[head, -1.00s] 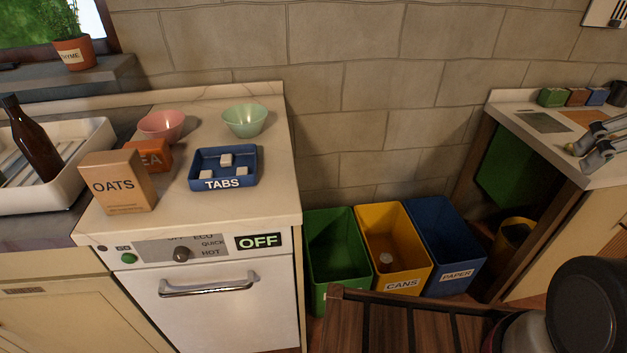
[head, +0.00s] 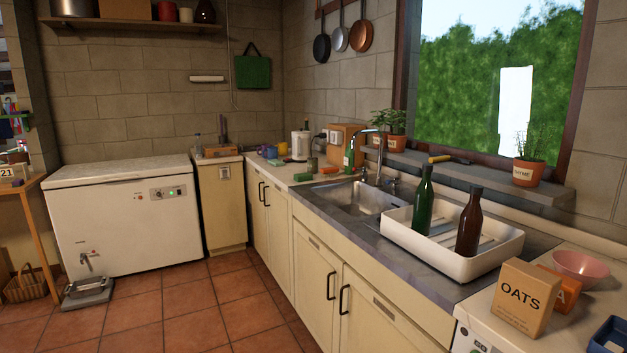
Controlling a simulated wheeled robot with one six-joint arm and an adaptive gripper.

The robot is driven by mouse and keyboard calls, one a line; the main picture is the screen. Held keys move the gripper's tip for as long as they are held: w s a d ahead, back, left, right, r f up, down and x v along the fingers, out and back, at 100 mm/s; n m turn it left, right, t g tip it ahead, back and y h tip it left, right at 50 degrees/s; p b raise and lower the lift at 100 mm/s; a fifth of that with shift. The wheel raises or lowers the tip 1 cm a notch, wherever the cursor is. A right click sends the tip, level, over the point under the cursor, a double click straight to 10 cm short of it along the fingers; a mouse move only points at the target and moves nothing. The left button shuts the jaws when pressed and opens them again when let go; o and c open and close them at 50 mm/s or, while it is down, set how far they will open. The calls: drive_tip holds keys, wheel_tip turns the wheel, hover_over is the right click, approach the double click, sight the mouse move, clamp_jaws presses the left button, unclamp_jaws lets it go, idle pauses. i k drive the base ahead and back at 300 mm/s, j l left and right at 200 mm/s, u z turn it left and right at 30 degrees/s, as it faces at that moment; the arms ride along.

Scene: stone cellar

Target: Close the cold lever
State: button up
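A chrome tap (head: 381,150) with a high arched spout stands at the back of the sink (head: 350,197), right of centre in the head view. A small lever-like metal part (head: 394,184) shows at its base on the right. It is too small to tell whether this is the cold lever or how it is turned. No water stream can be made out. My gripper is not in view.
A white drying tray (head: 480,267) with a green bottle (head: 423,200) and a brown bottle (head: 468,223) stands right of the sink. An oats box (head: 520,300) is nearer. A white chest freezer (head: 125,220) stands left. The tiled floor (head: 200,295) before the cabinets is clear.

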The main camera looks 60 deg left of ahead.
sight(396, 180)
drive_tip(key=j+u, duration=0.3)
drive_tip(key=u, duration=0.15)
drive_tip(key=i+j+u, duration=0.2)
drive_tip(key=u, duration=0.2)
drive_tip(key=i+j+u, duration=0.15)
drive_tip(key=j+u, duration=0.3)
drive_tip(key=i+j+u, duration=0.1)
drive_tip(key=i+j, duration=0.4)
drive_tip(key=i+j+u, duration=0.1)
drive_tip(key=i+j, duration=0.35)
drive_tip(key=i, duration=0.25)
